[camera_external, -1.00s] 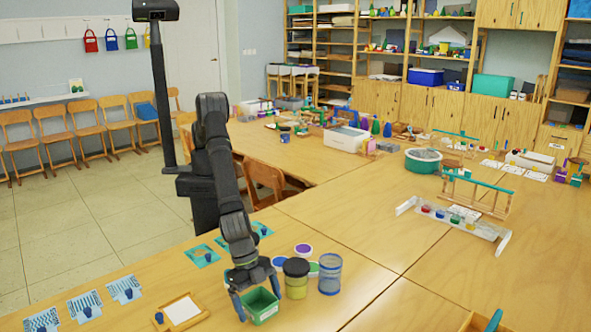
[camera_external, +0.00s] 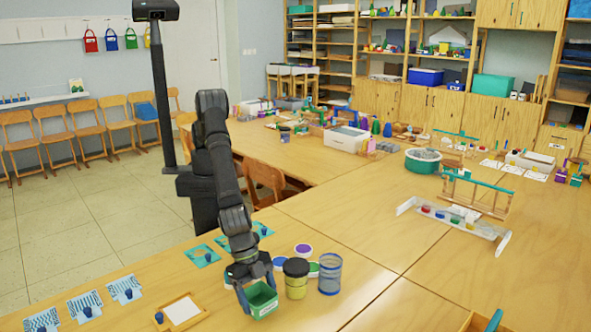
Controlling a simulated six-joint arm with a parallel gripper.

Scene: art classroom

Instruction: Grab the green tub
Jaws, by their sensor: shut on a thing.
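The green tub (camera_external: 263,300) is a small open box with a pale label on its front. It is at the near edge of the front table, in the lower middle of the external view. My gripper (camera_external: 256,287) reaches down over it from behind, with its fingers at the tub's left and right sides. The gripper is shut on the tub. I cannot tell whether the tub touches the table.
A yellow jar with a black lid (camera_external: 296,281) stands close to the right of the tub, with a blue mesh cup (camera_external: 330,273) beyond it. Colored round lids (camera_external: 303,249) lie behind. A wooden tray with white paper (camera_external: 182,311) is to the left.

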